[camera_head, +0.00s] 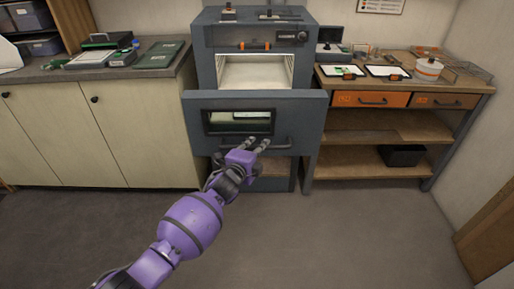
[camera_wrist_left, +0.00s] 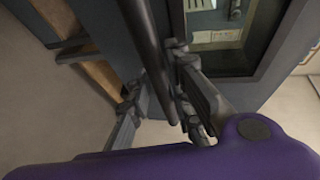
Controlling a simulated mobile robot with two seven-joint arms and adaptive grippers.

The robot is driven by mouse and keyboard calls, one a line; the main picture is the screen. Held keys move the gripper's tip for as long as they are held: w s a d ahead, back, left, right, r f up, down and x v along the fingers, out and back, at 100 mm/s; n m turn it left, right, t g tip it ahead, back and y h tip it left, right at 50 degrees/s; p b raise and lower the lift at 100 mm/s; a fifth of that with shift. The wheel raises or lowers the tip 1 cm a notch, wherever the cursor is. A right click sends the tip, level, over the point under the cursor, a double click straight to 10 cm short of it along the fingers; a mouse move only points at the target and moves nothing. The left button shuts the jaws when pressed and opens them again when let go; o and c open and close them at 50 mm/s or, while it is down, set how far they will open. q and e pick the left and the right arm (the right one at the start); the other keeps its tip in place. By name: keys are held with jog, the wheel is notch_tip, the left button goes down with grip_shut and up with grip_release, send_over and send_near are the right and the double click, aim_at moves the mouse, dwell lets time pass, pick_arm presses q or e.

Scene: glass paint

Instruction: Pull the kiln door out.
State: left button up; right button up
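The kiln (camera_head: 208,63) is a grey-blue cabinet at the back centre; its pale, lit chamber (camera_head: 254,75) shows above the door's top edge. The kiln door (camera_head: 200,107) is a broad blue-grey panel with a dark window (camera_head: 239,121) and a bar handle (camera_head: 284,146) below it. My left gripper (camera_head: 264,144) is at the handle. In the left wrist view, the dark handle bar (camera_wrist_left: 152,50) passes between the spread fingers of my left gripper (camera_wrist_left: 160,85). The gripper looks open around the bar; contact is unclear. My right gripper is not in view.
A wooden bench (camera_head: 445,86) with orange drawers stands close on the right. A cream cabinet (camera_head: 100,130) with a grey counter stands on the left. The grey floor (camera_head: 330,240) in front of the kiln is clear.

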pick_arm(q)
jog(key=shift+s, duration=0.1)
jog(key=v, duration=1.2)
dwell(0.4)
